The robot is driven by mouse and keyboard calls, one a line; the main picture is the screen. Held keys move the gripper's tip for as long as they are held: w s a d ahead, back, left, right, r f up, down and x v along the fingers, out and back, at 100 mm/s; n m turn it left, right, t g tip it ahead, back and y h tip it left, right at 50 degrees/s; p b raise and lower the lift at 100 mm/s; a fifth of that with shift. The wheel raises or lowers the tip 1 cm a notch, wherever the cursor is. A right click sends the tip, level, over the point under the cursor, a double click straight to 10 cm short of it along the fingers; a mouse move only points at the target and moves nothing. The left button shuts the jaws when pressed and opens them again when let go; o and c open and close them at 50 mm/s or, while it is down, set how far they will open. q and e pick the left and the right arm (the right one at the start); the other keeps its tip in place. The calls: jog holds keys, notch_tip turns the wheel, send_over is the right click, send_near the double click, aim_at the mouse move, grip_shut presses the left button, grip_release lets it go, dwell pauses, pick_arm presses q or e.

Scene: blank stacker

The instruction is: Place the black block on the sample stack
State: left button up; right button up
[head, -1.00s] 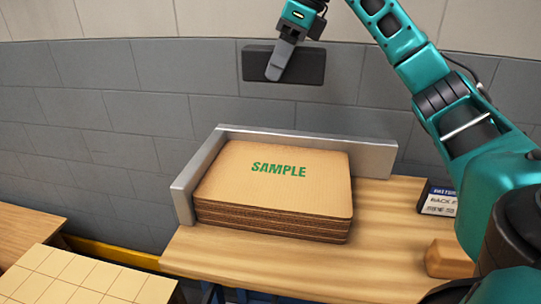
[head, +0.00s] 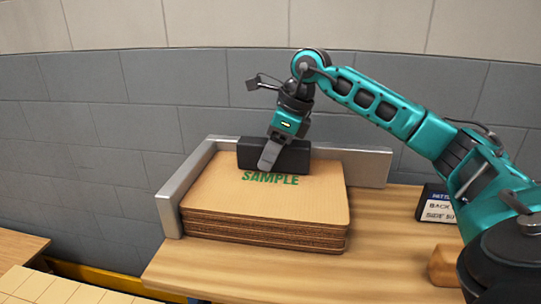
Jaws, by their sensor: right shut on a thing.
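The sample stack (head: 262,206) is a pile of tan cardboard sheets with green SAMPLE lettering on top. It lies on a wooden table inside a grey L-shaped metal fence. The black block (head: 252,154) is at the back part of the stack, just behind the lettering. My right gripper (head: 268,158) points down and is shut on the block. Whether the block's underside touches the top sheet cannot be told. My left gripper is not in view.
The grey fence (head: 366,166) borders the stack at the back and left. A dark labelled box (head: 437,205) and a wooden block (head: 445,266) stand at the right of the table (head: 380,236). A lower tiled surface (head: 60,287) is at the lower left.

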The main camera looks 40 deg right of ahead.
jog(key=shift+f, duration=0.1)
jog(key=o, duration=1.4)
jog(key=p+v, duration=0.2)
jog(key=v, duration=0.9)
jog(key=shift+s+d+r, duration=0.15)
jog(key=shift+s+r, duration=0.05)
jog(key=shift+r, duration=0.35)
